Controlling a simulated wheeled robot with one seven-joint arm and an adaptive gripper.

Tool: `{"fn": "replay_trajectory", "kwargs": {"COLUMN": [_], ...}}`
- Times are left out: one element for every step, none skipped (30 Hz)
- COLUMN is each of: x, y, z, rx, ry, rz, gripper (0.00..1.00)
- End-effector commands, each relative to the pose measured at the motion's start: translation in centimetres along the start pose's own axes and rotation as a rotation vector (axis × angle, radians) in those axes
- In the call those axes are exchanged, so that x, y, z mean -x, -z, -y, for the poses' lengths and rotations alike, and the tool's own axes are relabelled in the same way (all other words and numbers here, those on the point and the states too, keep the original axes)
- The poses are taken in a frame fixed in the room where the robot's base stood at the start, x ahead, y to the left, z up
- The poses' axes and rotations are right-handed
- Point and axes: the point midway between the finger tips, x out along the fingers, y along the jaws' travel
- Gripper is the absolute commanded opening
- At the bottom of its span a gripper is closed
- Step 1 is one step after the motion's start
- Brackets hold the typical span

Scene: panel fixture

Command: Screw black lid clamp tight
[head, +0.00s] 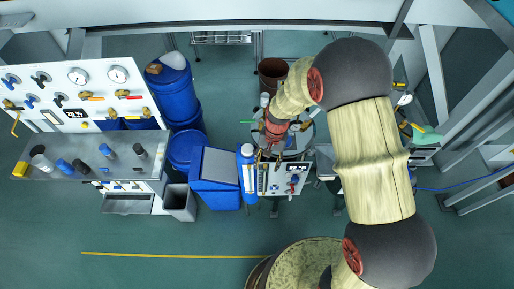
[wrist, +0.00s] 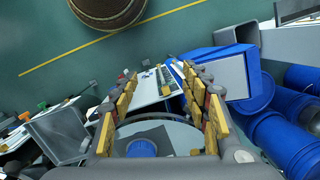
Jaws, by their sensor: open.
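My gripper (head: 268,156) reaches down over a round grey-lidded vessel (head: 297,141) at the centre of the head view, covering part of it. In the wrist view my gripper (wrist: 160,82) has its two yellow-padded fingers spread apart with nothing held between them. The round grey lid (wrist: 182,136) shows below and between the fingers, with a blue round part (wrist: 141,148) on it. I cannot pick out the black lid clamp for certain; the fingers and arm hide much of the lid's rim.
A small white panel (head: 270,178) with gauges and knobs stands just in front of the vessel. A blue bin (head: 215,190) and a blue cylinder (head: 247,172) stand to its left. Blue drums (head: 176,95) and a valve panel (head: 75,85) are farther left. The floor in front is mostly clear.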

Motion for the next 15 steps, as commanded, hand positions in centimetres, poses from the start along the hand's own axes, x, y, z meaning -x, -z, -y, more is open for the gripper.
{"fn": "replay_trajectory", "kwargs": {"x": [-0.2, -0.3, -0.3, -0.2, 0.0, 0.2, 0.4, 0.5, 0.6, 0.6, 0.6, 0.3, 0.1, -0.2, -0.7], "y": [1.0, 1.7, 2.7, 3.5, 4.2, 5.1, 5.7, 6.2, 6.6, 6.9, 7.1, 7.1, 7.1, 7.2, 7.4], "z": [1.5, 2.2, 3.0, 3.5, 3.9, 4.2, 4.4, 4.5, 4.5, 4.5, 4.5, 4.6, 4.6, 4.7, 4.8], "rx": [-0.095, -0.156, -0.234, -0.286, -0.332, -0.382, -0.409, -0.430, -0.447, -0.454, -0.463, -0.468, -0.469, -0.469, -0.467], "ry": [0.061, 0.096, 0.137, 0.164, 0.187, 0.212, 0.226, 0.236, 0.243, 0.246, 0.248, 0.248, 0.248, 0.248, 0.248], "rz": [-0.045, -0.072, -0.106, -0.132, -0.156, -0.185, -0.203, -0.217, -0.232, -0.240, -0.245, -0.242, -0.241, -0.241, -0.241], "gripper": [0.46, 0.46, 0.46, 0.46, 0.46, 0.46, 0.46, 0.46, 0.46, 0.46, 0.46, 0.46, 0.46, 0.46, 0.46]}}
